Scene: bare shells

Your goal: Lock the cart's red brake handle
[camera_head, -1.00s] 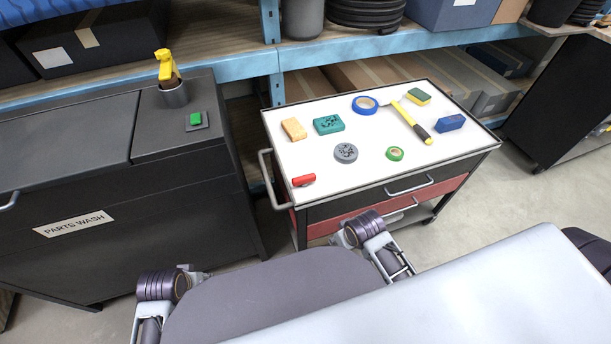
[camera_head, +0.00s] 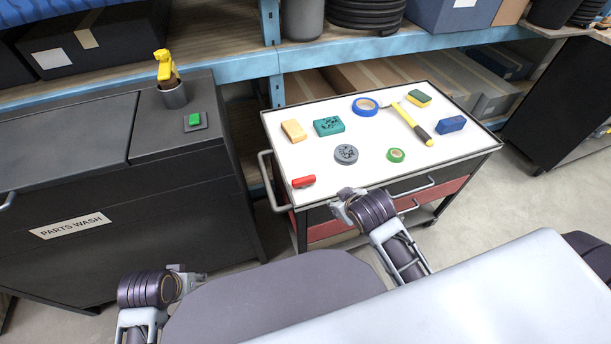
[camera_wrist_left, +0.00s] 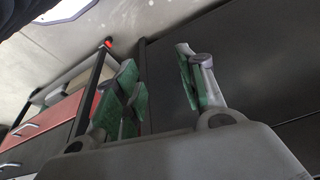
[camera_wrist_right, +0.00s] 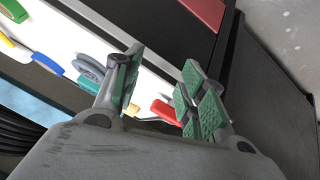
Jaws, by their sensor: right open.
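The red brake handle (camera_head: 303,182) lies at the near left corner of the cart's white top (camera_head: 298,158). My right gripper (camera_head: 338,200) is just in front of the cart's near edge, right of the handle and apart from it. In the right wrist view its green-padded fingers (camera_wrist_right: 165,88) are spread and empty, with the red handle (camera_wrist_right: 165,112) showing beyond the gap between them. My left gripper (camera_head: 185,274) is low at the left, away from the cart. In the left wrist view its fingers (camera_wrist_left: 160,82) are spread with nothing between them.
A grey push bar (camera_head: 266,180) runs along the cart's left side. A hammer (camera_head: 412,124), tape rolls and several blocks lie on the top. The black parts washer (camera_head: 120,200) stands close at left, shelves (camera_head: 230,68) behind. Floor is clear at right.

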